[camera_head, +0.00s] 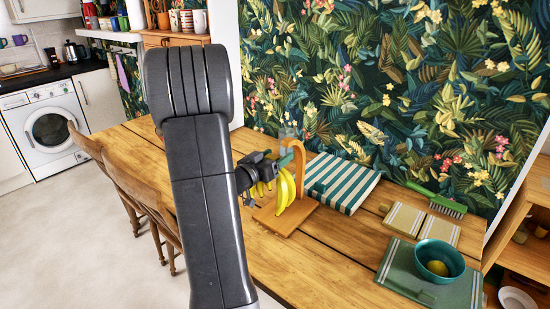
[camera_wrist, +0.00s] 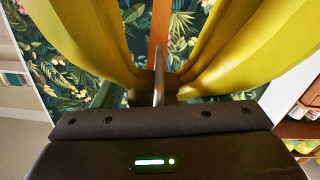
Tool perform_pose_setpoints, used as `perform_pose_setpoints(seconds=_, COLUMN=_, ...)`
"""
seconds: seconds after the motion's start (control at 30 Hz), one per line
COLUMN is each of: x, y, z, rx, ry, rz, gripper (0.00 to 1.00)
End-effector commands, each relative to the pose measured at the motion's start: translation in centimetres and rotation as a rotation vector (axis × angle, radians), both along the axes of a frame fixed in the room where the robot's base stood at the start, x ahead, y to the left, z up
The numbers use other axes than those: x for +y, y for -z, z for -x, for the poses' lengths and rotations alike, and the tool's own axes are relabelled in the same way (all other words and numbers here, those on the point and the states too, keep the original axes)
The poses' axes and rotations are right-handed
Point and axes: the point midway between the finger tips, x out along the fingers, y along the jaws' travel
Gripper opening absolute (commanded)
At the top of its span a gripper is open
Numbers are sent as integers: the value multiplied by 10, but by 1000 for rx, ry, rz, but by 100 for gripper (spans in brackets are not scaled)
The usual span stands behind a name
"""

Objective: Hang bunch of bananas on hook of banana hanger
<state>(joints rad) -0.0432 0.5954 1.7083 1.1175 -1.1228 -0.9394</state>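The yellow bunch of bananas (camera_head: 286,188) hangs beside the wooden arch of the banana hanger (camera_head: 299,158), above its square base (camera_head: 285,216). My gripper (camera_head: 272,165) is close against the top of the bunch, partly hidden by my arm. In the wrist view the bananas (camera_wrist: 85,35) spread to both sides around a dark crown. A thin metal hook (camera_wrist: 159,80) shows at the crown, with the wooden upright (camera_wrist: 160,28) behind. The fingertips are not clear, and I cannot tell whether they grip the bunch or whether the hook bears it.
The hanger stands on a wooden table (camera_head: 325,255). A striped teal and white board (camera_head: 340,183) lies right of it. Farther right are a green brush (camera_head: 437,198), mats and a teal bowl (camera_head: 438,260) with a yellow fruit. Chairs (camera_head: 130,185) stand left; a leafy wall is behind.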

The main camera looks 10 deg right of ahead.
Motion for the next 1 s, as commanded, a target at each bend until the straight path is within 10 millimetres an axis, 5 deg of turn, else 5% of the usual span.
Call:
perform_pose_setpoints(seconds=0.37, x=9, y=3, z=7, rx=4, ry=-2, rz=-2, gripper=67)
perform_pose_setpoints(seconds=1.0, x=101, y=2, z=79, rx=0, ry=-3, rz=0, gripper=67)
